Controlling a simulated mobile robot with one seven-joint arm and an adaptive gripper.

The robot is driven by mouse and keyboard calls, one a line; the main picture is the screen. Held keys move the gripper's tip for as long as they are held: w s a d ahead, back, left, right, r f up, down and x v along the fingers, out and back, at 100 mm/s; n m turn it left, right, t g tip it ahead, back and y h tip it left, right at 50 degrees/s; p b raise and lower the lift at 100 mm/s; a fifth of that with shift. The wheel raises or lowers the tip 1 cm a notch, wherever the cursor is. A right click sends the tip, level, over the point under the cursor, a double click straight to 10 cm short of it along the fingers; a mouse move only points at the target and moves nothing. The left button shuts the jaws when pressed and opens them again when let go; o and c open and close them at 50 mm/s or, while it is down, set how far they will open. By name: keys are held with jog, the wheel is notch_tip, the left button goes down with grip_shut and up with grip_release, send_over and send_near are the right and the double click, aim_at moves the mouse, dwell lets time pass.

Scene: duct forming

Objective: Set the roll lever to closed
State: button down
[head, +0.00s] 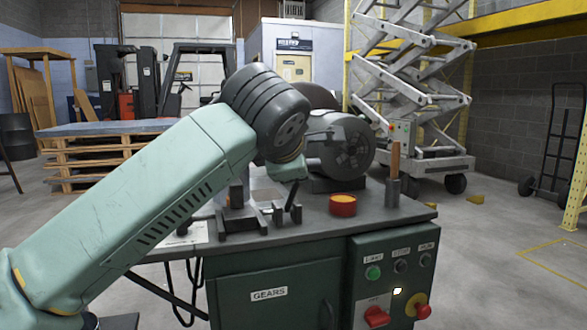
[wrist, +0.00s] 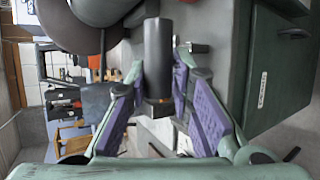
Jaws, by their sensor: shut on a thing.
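In the wrist view, my gripper (wrist: 160,84) has its purple-padded fingers on either side of a dark cylindrical handle (wrist: 158,50) and is shut on it. The handle appears to be the roll lever, but no label shows on it. Its end has a small orange-brown spot. In the head view, my arm reaches over the bench to the machine, and the arm hides the fingers and the held handle.
A green control panel (head: 392,280) has a red knob and buttons.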

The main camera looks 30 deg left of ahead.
jog(key=c, duration=1.4)
grip_release()
jog(key=shift+c, duration=0.2)
jog(key=v, duration=1.2)
jog(key=shift+d, duration=0.1)
